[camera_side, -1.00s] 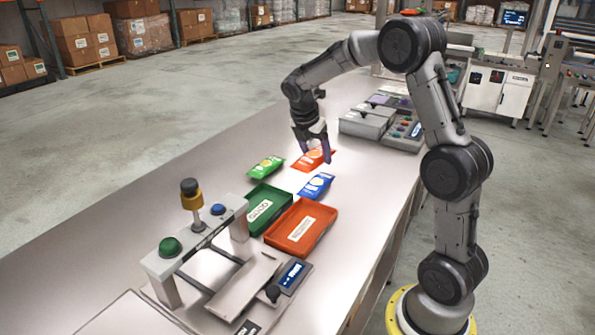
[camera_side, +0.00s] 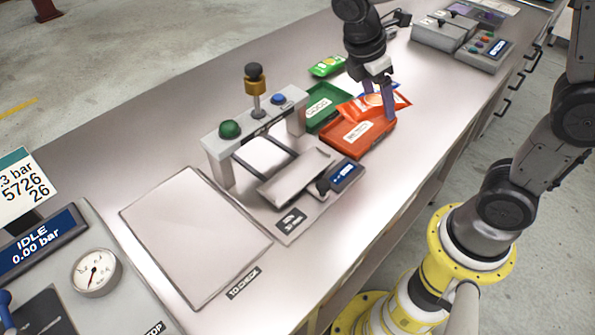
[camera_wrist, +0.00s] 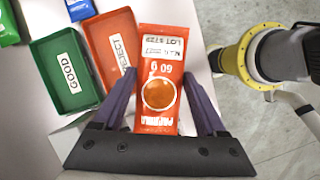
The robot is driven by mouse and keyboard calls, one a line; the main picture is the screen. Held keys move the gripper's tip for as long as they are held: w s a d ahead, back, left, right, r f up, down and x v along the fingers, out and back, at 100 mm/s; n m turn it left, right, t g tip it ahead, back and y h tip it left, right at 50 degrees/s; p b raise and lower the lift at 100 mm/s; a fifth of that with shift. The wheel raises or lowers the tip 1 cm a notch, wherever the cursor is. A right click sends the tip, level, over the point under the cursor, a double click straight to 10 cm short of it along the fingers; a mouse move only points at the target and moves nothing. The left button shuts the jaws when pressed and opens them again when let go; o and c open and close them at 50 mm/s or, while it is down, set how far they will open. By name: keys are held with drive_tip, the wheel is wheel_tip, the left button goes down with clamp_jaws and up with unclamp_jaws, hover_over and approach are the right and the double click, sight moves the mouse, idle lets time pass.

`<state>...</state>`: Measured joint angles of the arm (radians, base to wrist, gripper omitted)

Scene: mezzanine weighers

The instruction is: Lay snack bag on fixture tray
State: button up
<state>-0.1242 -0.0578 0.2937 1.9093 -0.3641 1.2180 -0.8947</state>
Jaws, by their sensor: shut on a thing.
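My gripper (camera_side: 377,103) is shut on an orange snack bag (camera_side: 362,104) and holds it above the red REJECT tray (camera_side: 350,147). In the wrist view the bag (camera_wrist: 172,66) lies between the two purple fingers of my gripper (camera_wrist: 158,88), with its printed face and clear round window showing. The grey fixture tray (camera_side: 293,180) is empty. It sits to the left of and nearer than the red tray, in front of a grey arch (camera_side: 255,125) with a green and a blue button.
The green GOOD tray (camera_side: 322,108) stands beside the red one. A green bag (camera_side: 326,66) lies behind them. A blue bag (camera_wrist: 80,8) shows at the wrist view's top edge. A flat pale plate (camera_side: 195,235) lies left of the fixture. A small display (camera_side: 343,178) adjoins the fixture tray.

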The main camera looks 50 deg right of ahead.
drive_tip(key=s+a+r+n+t, duration=0.2)
drive_tip(key=s+a+n, duration=0.3)
drive_tip(key=a, duration=0.5)
hover_over(303, 168)
drive_tip(key=s+a, duration=0.1)
drive_tip(key=shift+m, duration=0.3)
wheel_tip(303, 168, down, 8)
drive_tip(key=shift+s+f, duration=0.1)
drive_tip(key=shift+f, duration=0.15)
drive_tip(key=shift+w+a+f, duration=0.15)
drive_tip(key=shift+w+f, duration=0.35)
drive_tip(key=shift+f, duration=1.75)
drive_tip(key=shift+f, duration=0.1)
drive_tip(key=o, duration=1.3)
